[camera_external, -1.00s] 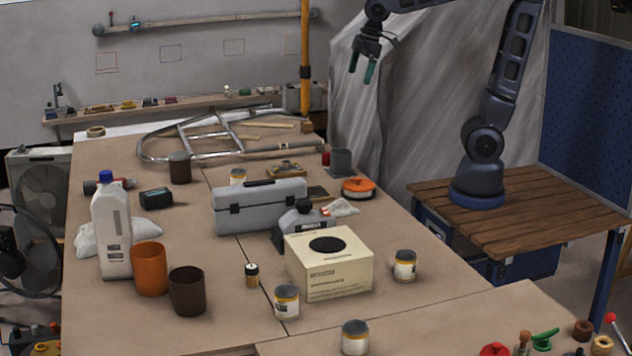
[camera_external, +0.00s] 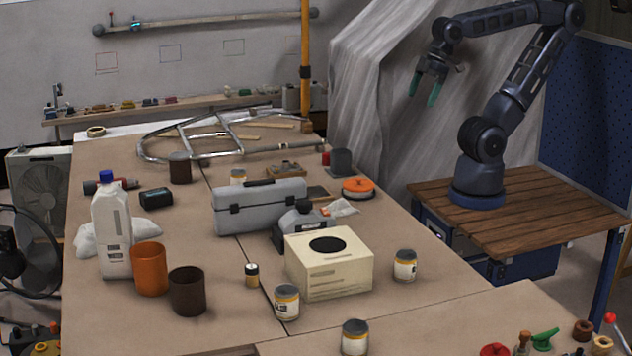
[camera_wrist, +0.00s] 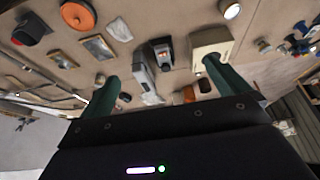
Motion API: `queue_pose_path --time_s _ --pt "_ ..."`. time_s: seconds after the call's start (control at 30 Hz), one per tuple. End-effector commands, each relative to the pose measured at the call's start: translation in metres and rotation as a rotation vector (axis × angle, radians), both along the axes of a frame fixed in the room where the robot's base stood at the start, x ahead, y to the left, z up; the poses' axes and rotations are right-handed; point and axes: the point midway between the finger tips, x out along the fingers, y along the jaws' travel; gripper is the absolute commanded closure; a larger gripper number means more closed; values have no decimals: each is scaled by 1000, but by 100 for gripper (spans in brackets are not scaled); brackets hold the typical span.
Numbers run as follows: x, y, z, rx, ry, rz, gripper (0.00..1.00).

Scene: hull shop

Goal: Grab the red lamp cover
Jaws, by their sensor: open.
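A small red piece (camera_external: 326,158) stands at the far right of the long table, beside a dark grey cylinder (camera_external: 341,161); it is likely the red lamp cover, but it is too small to be sure. In the wrist view a red piece (camera_wrist: 30,27) with a dark body shows at the upper left. My gripper (camera_external: 425,88) has green fingers. It is open and empty, in the air to the right of the table and well above it. Both fingers also show in the wrist view (camera_wrist: 160,72), apart with nothing held.
An orange disc (camera_external: 358,187), a grey case (camera_external: 260,206) and a cream box (camera_external: 329,265) stand on the table. A metal tube frame (camera_external: 225,140) lies at the back. A plastic sheet (camera_external: 372,75) hangs behind. Another red object (camera_external: 495,350) sits at the front edge.

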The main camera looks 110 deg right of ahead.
Motion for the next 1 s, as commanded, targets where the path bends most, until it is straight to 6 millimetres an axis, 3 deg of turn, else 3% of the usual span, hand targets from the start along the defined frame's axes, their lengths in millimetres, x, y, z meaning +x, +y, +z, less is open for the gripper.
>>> queue_pose_path --time_s 0.17,0.37,0.73,1.0 --pt "0 0 0 0 0 0 0" --pt "0 0 0 0 0 1 34" --pt "8 -5 0 5 2 -21 34" --pt "61 -46 -7 51 11 -182 34"
